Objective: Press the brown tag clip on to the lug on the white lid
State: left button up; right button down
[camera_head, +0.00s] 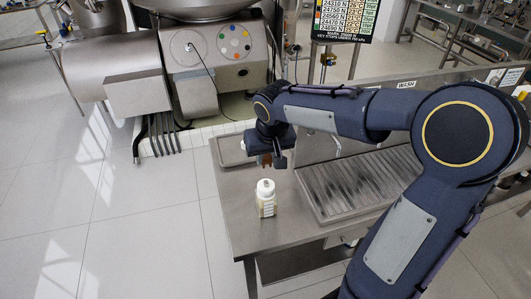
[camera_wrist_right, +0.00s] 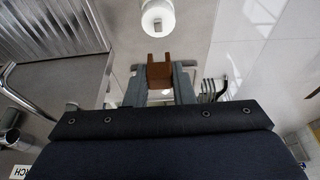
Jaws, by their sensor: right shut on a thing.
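A bottle (camera_head: 267,208) with a white lid (camera_head: 265,186) stands upright on the steel bench. The lid also shows at the top of the right wrist view (camera_wrist_right: 157,12), with what looks like a small lug (camera_wrist_right: 158,27) on its near side. My right gripper (camera_head: 265,163) points down, above and behind the bottle. It is shut on the brown tag clip (camera_wrist_right: 160,73), whose two prongs point toward the lid. The clip (camera_head: 265,159) is small in the head view and apart from the lid. My left gripper is not in view.
The steel bench (camera_head: 236,215) has a ribbed drainboard (camera_head: 350,187) right of the bottle and a shallow tray (camera_head: 228,151) behind it. A tap (camera_head: 337,146) stands behind the drainboard. A large separator machine (camera_head: 190,60) stands at the back left. The bench left of the bottle is clear.

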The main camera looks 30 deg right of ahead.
aim_at(267, 167)
jog(key=shift+w, duration=0.1)
jog(key=shift+f+b, duration=2.55)
jog(key=shift+f, duration=0.15)
jog(key=shift+f+b, duration=0.7)
jog(key=shift+f, duration=0.1)
jog(key=shift+f+b, duration=0.6)
jog(key=shift+f, duration=0.1)
jog(key=c, duration=1.2)
grip_release()
jog(key=shift+r, duration=0.1)
jog(key=shift+o, duration=0.2)
jog(key=shift+r, duration=0.1)
